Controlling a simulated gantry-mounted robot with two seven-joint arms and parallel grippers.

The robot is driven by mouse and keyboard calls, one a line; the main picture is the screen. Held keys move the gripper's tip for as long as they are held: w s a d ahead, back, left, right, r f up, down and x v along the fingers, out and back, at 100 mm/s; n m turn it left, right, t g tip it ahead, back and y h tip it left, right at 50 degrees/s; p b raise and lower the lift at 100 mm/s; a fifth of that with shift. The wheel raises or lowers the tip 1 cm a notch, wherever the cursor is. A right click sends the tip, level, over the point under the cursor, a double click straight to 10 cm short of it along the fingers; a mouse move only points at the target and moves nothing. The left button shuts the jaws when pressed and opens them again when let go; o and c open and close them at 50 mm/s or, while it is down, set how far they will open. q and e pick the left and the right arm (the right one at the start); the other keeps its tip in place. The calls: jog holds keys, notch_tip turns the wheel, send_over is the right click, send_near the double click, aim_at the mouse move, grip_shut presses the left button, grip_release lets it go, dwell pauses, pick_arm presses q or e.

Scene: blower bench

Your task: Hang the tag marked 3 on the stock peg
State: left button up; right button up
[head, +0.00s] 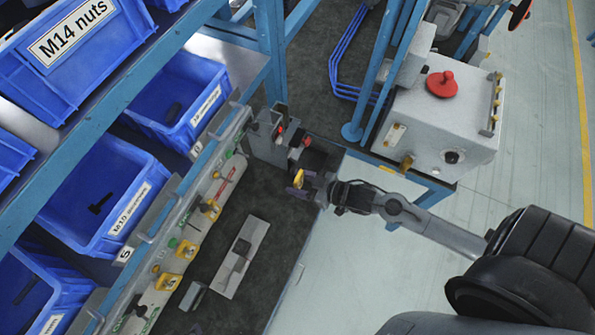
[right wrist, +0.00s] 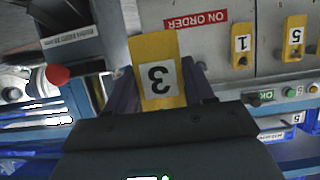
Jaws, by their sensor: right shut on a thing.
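The yellow tag marked 3 (right wrist: 157,72) is between the fingers of my right gripper (right wrist: 158,88) in the right wrist view, its number upside down in the picture. In the head view the tag (head: 298,179) is a small yellow patch at my right gripper (head: 309,182), near the far end of the bench. The gripper is shut on the tag. I cannot pick out the stock peg for certain in either view. My left gripper is not in view.
A grey panel (right wrist: 215,65) bears a red ON ORDER label (right wrist: 195,20) and yellow tags 1 (right wrist: 241,43) and 5 (right wrist: 294,38). Blue bins (head: 103,190) stand left of the bench. A grey box with a red knob (head: 442,84) stands beyond. A pale plate (head: 240,262) lies on the dark benchtop.

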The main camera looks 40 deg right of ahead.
aim_at(301, 184)
jog(key=shift+s+d+p, duration=0.4)
jog(key=shift+s+p, duration=0.05)
jog(key=shift+s, duration=0.35)
jog(key=shift+s+d+p, duration=0.35)
jog(key=shift+s+p, duration=0.1)
jog(key=shift+s, duration=0.3)
jog(key=s+p, duration=0.1)
jog(key=s+d, duration=0.1)
jog(key=s, duration=0.1)
jog(key=shift+d+p, duration=0.1)
jog(key=shift+p, duration=0.25)
dwell(0.8)
